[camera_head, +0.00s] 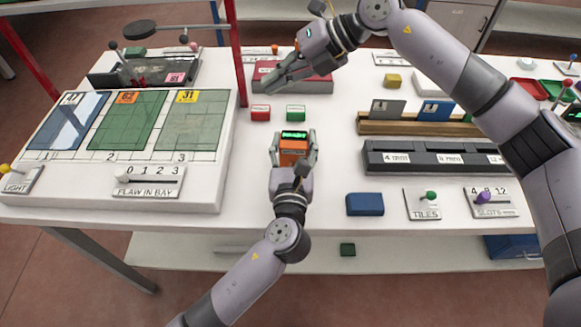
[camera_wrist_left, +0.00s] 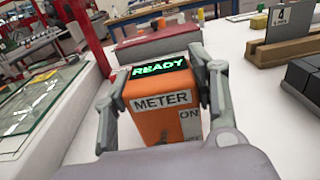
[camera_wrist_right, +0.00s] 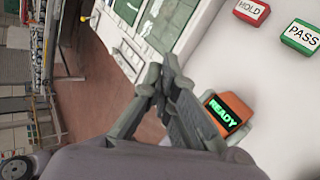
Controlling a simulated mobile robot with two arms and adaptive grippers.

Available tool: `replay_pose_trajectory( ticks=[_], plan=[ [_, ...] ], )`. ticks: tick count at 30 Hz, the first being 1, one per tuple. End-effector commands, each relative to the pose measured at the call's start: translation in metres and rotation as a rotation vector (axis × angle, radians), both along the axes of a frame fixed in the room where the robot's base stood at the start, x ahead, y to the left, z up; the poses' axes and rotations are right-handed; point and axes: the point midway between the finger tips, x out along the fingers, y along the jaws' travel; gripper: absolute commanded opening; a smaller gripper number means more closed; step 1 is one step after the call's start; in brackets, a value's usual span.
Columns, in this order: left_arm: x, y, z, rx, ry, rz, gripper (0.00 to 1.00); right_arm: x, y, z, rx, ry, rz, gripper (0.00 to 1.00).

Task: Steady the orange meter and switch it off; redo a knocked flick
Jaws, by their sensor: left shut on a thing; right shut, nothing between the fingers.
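The orange meter (camera_head: 293,148) stands on the white table with its lit green display reading READY. In the left wrist view the meter (camera_wrist_left: 160,105) shows a METER label and a white plate marked ON on its front. My left gripper (camera_head: 295,145) is shut on the meter, one finger on each side. My right gripper (camera_head: 268,88) is shut and empty, above the table behind and left of the meter. In the right wrist view its closed fingers (camera_wrist_right: 155,75) are beside the meter (camera_wrist_right: 230,112), apart from it in the picture. The switch's lever is hard to make out.
A red HOLD block (camera_head: 261,112) and a green PASS block (camera_head: 296,112) lie behind the meter. The glass panel board (camera_head: 225,140) is at left, with a red post beside it. A blue block (camera_head: 365,204) and slotted racks (camera_head: 430,160) are at right.

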Motion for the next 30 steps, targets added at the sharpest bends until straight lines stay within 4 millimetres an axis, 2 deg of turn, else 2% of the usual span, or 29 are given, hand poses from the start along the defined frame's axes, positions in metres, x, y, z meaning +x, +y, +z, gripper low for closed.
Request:
replay_pose_trajectory(
  ticks=[1, 3, 6, 9, 15, 20, 30],
  plan=[
    [0.000, 0.000, -0.001, 0.001, 0.001, 0.001, 0.17, -0.020, 0.010, -0.010, -0.101, -0.007, 0.067, 0.00],
    [0.000, 0.000, -0.001, 0.001, 0.001, 0.001, 0.17, -0.047, 0.013, -0.027, -0.266, -0.013, 0.144, 0.00],
    [0.000, 0.000, -0.001, 0.001, 0.001, 0.001, 0.17, -0.075, 0.004, -0.050, -0.509, -0.034, 0.224, 0.00],
    [0.000, 0.000, -0.001, 0.001, 0.002, 0.001, 0.17, -0.090, -0.011, -0.062, -0.699, -0.063, 0.264, 0.00],
    [0.000, 0.000, -0.001, 0.001, 0.001, 0.001, 0.17, -0.099, -0.030, -0.070, -0.889, -0.096, 0.280, 0.00],
    [0.000, 0.000, -0.001, 0.001, 0.001, 0.000, 0.17, -0.099, -0.033, -0.078, -0.907, -0.098, 0.280, 0.00],
    [0.000, 0.000, -0.001, 0.000, 0.001, -0.001, 0.17, -0.100, -0.032, -0.111, -0.901, -0.096, 0.282, 0.00]
  ],
)
